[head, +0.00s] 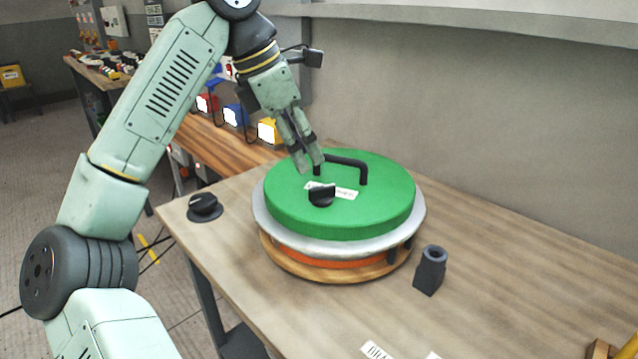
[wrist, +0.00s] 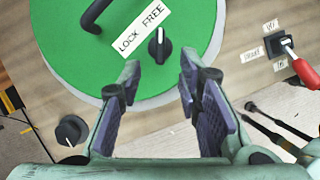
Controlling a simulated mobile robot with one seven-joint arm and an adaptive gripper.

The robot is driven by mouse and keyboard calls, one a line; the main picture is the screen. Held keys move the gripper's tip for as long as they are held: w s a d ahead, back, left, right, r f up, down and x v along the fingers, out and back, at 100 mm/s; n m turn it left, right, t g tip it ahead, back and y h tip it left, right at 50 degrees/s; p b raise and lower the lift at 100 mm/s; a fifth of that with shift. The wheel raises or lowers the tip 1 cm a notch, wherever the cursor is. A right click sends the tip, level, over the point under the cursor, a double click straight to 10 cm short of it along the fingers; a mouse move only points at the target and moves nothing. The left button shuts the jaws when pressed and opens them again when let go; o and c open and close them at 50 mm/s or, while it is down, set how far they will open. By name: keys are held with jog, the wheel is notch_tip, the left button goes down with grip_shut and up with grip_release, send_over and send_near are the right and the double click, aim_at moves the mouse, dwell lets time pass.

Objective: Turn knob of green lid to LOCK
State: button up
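The round green lid (head: 385,205) sits on a pale grey rimmed mould (head: 262,222) on the bench. A black bar handle (head: 348,160) and a small black knob (head: 321,196) are on top of it. In the wrist view, the knob (wrist: 160,46) has a white pointer mark directed up, toward the FREE end of the white LOCK FREE label (wrist: 140,29). My gripper (head: 308,165) is above the lid, pointing down, near the handle and knob. In the wrist view my gripper (wrist: 160,78) is open and empty, its fingers apart, with the knob ahead between them.
Another black dial (head: 205,207) sits at the bench's left edge. A dark grey hollow block (head: 430,270) stands right of the mould. The wrist view shows a switch with a red handle (wrist: 303,72) at right. The bench's right side (head: 520,255) is mostly clear.

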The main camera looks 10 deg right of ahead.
aim_at(321, 187)
jog(key=x, duration=0.8)
jog(key=shift+d, duration=0.1)
grip_shut()
